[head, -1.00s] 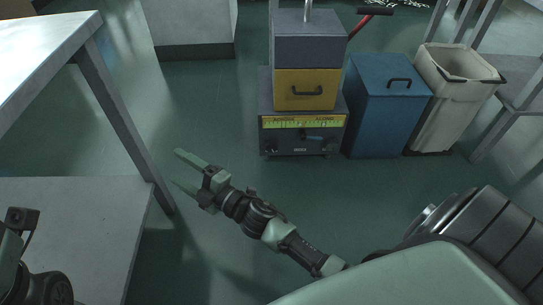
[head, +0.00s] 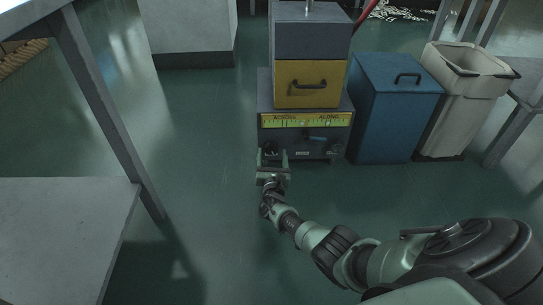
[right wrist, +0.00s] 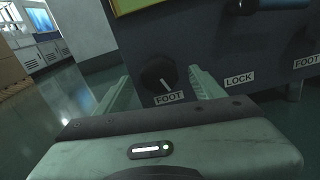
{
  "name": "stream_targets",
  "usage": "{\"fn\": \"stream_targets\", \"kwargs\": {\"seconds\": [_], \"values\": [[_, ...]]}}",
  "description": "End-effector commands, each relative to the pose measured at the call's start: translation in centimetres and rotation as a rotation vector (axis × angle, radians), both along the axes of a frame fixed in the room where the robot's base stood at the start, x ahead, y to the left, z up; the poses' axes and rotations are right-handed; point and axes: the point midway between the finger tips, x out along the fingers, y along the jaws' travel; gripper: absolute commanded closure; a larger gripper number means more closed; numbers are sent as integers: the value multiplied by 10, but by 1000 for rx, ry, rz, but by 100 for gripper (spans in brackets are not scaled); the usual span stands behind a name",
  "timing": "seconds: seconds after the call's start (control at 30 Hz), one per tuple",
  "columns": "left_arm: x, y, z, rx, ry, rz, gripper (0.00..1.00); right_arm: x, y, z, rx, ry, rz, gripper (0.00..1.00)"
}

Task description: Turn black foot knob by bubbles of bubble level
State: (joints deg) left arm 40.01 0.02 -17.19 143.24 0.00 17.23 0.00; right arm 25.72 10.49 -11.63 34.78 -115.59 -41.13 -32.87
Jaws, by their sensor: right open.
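A dark grey machine base (head: 301,150) stands on the floor with a yellow-green bubble level strip (head: 305,120) marked ACROSS and ALONG. The bubbles are too small to read. In the right wrist view a round black foot knob (right wrist: 157,73) with a white pointer line sits above a FOOT label. My right gripper (head: 272,158) is open in front of the base's lower left. Its fingers stand on either side of the knob in the right wrist view (right wrist: 160,82), with gaps to it; contact cannot be told. My left gripper is out of view.
A LOCK label (right wrist: 239,79) and a second FOOT label (right wrist: 306,62) sit further right on the panel. A yellow drawer (head: 308,85) is above the level. A blue bin (head: 396,110) stands close on the right. Floor at left is clear up to a table leg (head: 110,110).

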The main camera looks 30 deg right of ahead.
Motion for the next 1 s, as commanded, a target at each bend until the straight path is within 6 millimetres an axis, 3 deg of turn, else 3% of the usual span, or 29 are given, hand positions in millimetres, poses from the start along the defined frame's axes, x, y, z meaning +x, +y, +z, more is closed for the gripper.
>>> {"fn": "stream_targets", "kwargs": {"seconds": [0.03,0.17,0.5,0.53,0.73,0.77,1.0], "values": [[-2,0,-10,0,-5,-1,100,7,-5,-5,0,-1,-2,31],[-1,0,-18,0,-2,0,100,18,-11,-3,2,-1,0,31],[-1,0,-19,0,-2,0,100,23,-14,0,4,0,0,31],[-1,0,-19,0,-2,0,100,23,-14,0,4,0,0,34],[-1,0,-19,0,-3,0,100,23,-14,-1,4,1,0,90],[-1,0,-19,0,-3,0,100,23,-14,-1,4,1,0,94],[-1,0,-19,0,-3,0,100,23,-14,-1,-15,12,1,94]]}}
